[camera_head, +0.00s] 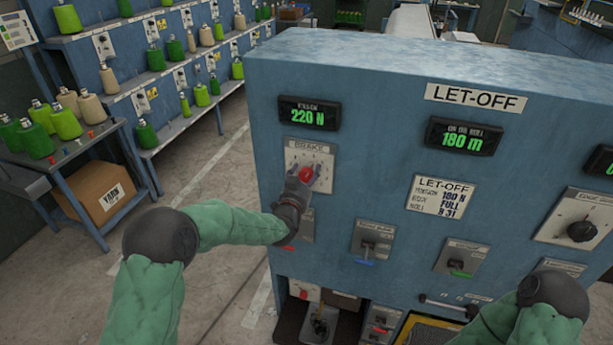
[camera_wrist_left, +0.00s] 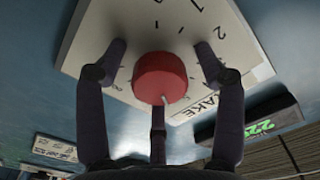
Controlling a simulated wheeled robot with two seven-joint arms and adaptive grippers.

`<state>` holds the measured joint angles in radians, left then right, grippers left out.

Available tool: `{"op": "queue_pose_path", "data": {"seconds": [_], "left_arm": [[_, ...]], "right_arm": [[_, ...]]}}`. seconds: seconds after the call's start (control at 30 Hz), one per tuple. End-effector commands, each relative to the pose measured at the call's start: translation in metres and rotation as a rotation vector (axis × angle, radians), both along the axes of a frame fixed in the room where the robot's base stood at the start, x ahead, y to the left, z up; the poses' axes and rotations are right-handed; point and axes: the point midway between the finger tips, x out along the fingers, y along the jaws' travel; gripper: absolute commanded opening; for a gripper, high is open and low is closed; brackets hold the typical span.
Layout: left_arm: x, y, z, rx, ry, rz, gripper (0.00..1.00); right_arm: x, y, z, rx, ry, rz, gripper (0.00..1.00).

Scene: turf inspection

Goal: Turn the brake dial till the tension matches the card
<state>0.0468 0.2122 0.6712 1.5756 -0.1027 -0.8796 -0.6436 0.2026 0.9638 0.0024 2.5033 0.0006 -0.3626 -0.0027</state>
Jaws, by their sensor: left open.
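The brake dial, a red knob (camera_head: 307,174) on a white scale plate (camera_head: 322,157), is on the front of the blue let-off cabinet. My left gripper (camera_head: 303,185) is in front of it. In the left wrist view, its open fingers (camera_wrist_left: 160,65) spread around the red knob (camera_wrist_left: 160,78), with visible gaps on both sides. The tension display (camera_head: 309,115) reads 220 N in green. The let-off card (camera_head: 441,195) seems to give tension as 180 N; its print is small. My right arm shows at the lower right, its gripper out of sight.
A second display (camera_head: 464,137) reads 180 m. Yarn racks (camera_head: 128,92) and a cardboard box (camera_head: 100,193) stand left; the floor between is clear.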

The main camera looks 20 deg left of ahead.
Motion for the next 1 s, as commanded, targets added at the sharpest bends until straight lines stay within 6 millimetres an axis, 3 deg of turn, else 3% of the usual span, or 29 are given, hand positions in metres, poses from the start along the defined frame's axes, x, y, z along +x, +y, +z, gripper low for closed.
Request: {"op": "queue_pose_path", "data": {"seconds": [0.07,0.27,0.3,0.67,1.0], "left_arm": [[0.0,0.0,0.0,0.0,0.0,0.0,0.69],[0.0,0.0,0.0,0.0,0.0,0.0,0.16],[0.0,0.0,0.0,0.0,0.0,0.0,0.13],[0.0,0.0,-0.001,-0.042,0.001,0.0,0.13],[0.0,0.0,-0.004,-0.27,0.006,0.0,0.13]], "right_arm": [[0.0,0.0,0.0,0.0,0.0,0.0,0.0],[0.0,0.0,0.0,0.0,0.0,0.0,0.0],[0.0,0.0,0.0,0.0,0.0,0.0,0.0],[0.0,0.0,-0.008,0.0,0.0,0.0,0.0],[0.0,0.0,-0.043,0.0,0.0,0.0,0.0]]}}
